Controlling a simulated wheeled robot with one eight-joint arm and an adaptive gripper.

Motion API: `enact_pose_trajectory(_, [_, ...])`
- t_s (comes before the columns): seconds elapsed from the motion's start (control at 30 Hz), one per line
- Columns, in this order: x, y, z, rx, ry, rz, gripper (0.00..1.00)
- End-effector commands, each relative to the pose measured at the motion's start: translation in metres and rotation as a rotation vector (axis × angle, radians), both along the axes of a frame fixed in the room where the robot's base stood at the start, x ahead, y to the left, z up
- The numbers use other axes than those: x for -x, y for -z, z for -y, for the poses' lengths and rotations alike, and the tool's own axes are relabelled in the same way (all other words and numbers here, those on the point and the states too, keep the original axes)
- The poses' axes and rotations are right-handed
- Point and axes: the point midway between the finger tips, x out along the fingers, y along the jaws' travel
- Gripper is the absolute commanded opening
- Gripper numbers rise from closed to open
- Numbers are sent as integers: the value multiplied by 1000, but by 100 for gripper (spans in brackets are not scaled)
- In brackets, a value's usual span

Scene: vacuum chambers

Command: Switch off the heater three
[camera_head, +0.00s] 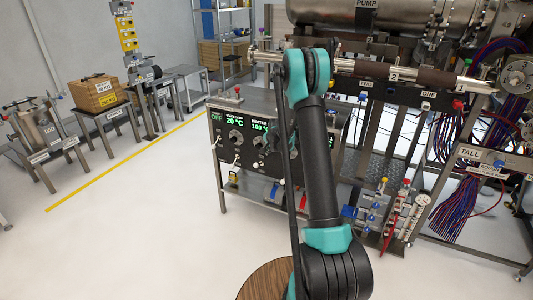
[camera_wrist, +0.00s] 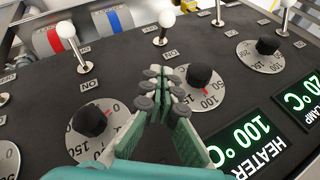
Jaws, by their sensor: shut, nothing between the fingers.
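The control panel (camera_head: 235,115) stands in front of me, with green displays and dark knobs; my arm covers its right part. In the wrist view the panel appears upside down. My gripper (camera_wrist: 161,74) is shut and empty over it, close to the dial knob (camera_wrist: 201,76) beside the lit "HEATER 100°" display (camera_wrist: 245,145). Another dial knob (camera_wrist: 90,121) is left of the fingers. White-tipped toggle switches (camera_wrist: 166,19) and (camera_wrist: 66,30) stand beyond the fingertips, apart from them. I cannot tell which controls belong to heater three.
A third knob (camera_wrist: 268,45) and a "20°C" lamp display (camera_wrist: 305,100) lie to the right in the wrist view. A metal tube assembly (camera_head: 400,72) runs above the panel. A rack of coloured tools (camera_head: 385,215) stands to its right.

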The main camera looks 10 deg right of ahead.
Motion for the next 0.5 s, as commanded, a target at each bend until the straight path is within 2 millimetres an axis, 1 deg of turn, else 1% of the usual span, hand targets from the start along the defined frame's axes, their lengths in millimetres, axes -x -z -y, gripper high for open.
enact_pose_trajectory(0.1, [-12, 18, -2, 1, -1, 0, 0])
enact_pose_trajectory(0.43, [-43, 63, -6, 0, 0, 0, 0])
enact_pose_trajectory(0.5, [-42, 71, -16, -1, -3, 0, 0])
